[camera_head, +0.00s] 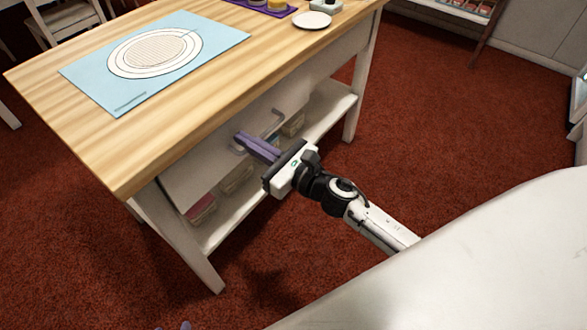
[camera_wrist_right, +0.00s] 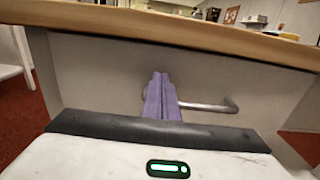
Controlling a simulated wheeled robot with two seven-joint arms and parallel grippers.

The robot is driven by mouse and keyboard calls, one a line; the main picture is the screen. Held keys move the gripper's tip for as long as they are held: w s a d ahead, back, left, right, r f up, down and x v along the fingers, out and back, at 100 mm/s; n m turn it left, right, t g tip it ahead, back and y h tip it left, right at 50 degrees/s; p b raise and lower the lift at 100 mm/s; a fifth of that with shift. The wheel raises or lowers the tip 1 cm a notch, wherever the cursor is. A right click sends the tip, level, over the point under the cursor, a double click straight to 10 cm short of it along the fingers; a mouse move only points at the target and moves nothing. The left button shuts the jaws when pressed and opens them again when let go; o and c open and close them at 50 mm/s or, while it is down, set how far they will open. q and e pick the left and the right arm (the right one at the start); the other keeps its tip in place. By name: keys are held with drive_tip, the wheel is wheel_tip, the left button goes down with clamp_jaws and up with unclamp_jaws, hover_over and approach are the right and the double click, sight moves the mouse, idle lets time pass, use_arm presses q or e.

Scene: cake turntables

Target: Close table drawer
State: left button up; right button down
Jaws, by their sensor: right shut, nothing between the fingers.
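The table (camera_head: 170,140) has a light wood top and a pale drawer front (camera_head: 205,165) under its near edge. No open gap above the drawer front can be made out. A grey metal bar handle (camera_head: 277,118) sticks out from it; the handle also shows in the right wrist view (camera_wrist_right: 215,105). My right gripper (camera_head: 240,137) has its purple fingers shut and empty, pointing at the drawer front across the handle. In the right wrist view the fingers (camera_wrist_right: 161,78) hide the handle's left part; contact is unclear. A small purple tip, likely my left gripper (camera_head: 186,325), shows at the bottom edge.
A blue mat with a round printed pattern (camera_head: 85,75) and a white plate (camera_head: 311,20) lie on the tabletop. A lower shelf (camera_head: 325,112) holds several containers (camera_head: 237,178). White table legs (camera_head: 195,258) stand on red carpet. A chair (camera_head: 65,20) stands at the upper left.

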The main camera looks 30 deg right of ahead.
use_arm(q)
drive_tip(key=shift+s+d+f+b, duration=0.25)
drive_tip(key=shift+b, duration=0.25)
use_arm(e)
drive_tip(key=v, duration=1.2)
drive_tip(key=shift+s, duration=0.35)
drive_tip(key=shift+d, duration=0.1)
